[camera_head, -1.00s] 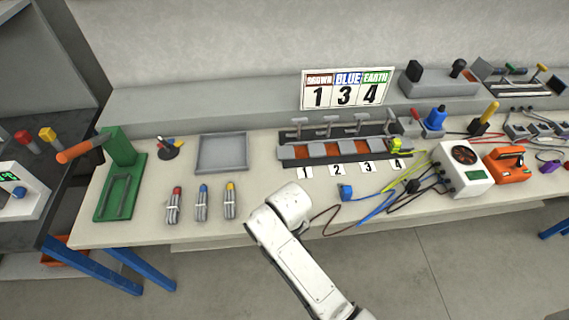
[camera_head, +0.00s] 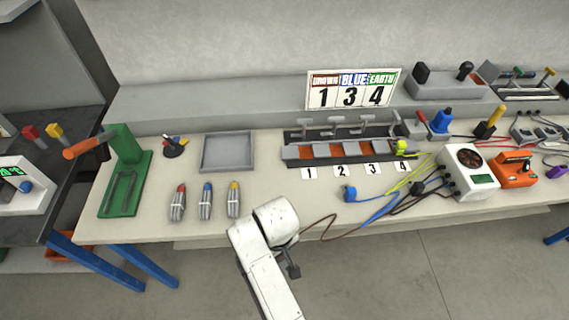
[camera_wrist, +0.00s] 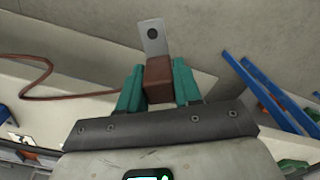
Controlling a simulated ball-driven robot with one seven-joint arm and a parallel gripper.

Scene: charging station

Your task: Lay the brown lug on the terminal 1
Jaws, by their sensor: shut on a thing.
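In the wrist view, my gripper (camera_wrist: 159,88) has its green fingers closed on the brown lug (camera_wrist: 158,76). The lug's flat grey tongue (camera_wrist: 153,38), with a round hole, sticks out beyond the fingertips. In the head view, my arm is in front of the bench's front edge and hides the lug; a brown wire runs from the bench toward it. Terminal 1 (camera_head: 306,152) is the left end of the terminal block, above the white label 1 (camera_head: 309,173). My gripper is well apart from it, on the near side.
A sign (camera_head: 352,90) reads brown 1, blue 3, earth 4. A yellow-green lug (camera_head: 401,146) is at the block's right end, by terminal 4. A blue lug (camera_head: 349,193) lies on the bench.

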